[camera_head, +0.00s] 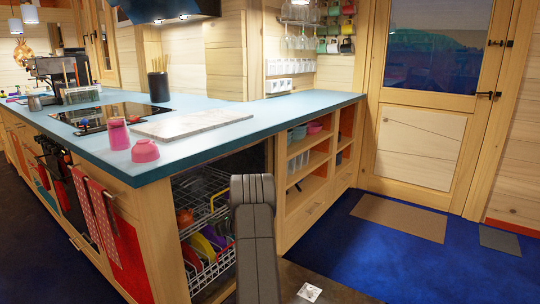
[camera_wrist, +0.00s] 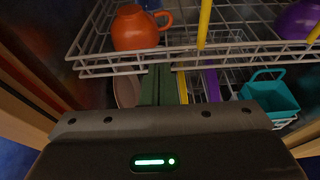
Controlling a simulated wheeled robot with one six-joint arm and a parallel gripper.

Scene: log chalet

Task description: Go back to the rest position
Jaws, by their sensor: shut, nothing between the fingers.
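My gripper (camera_wrist: 160,118) fills the bottom of the wrist view as a dark grey body with a green light. It is shut and empty, in front of the dishwasher racks. In the head view my grey arm (camera_head: 255,235) reaches toward the open dishwasher and hides part of it; the gripper itself is hidden there. An orange mug (camera_wrist: 136,28) sits in the upper rack (camera_wrist: 185,54) in the wrist view. A teal container (camera_wrist: 272,97) is in the lower rack at the right.
The blue counter (camera_head: 255,112) stands above the dishwasher, with a pink cup (camera_head: 118,134), a pink bowl (camera_head: 145,151) and a stone board (camera_head: 190,122) on it. Open shelves (camera_head: 307,165) stand right of my arm.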

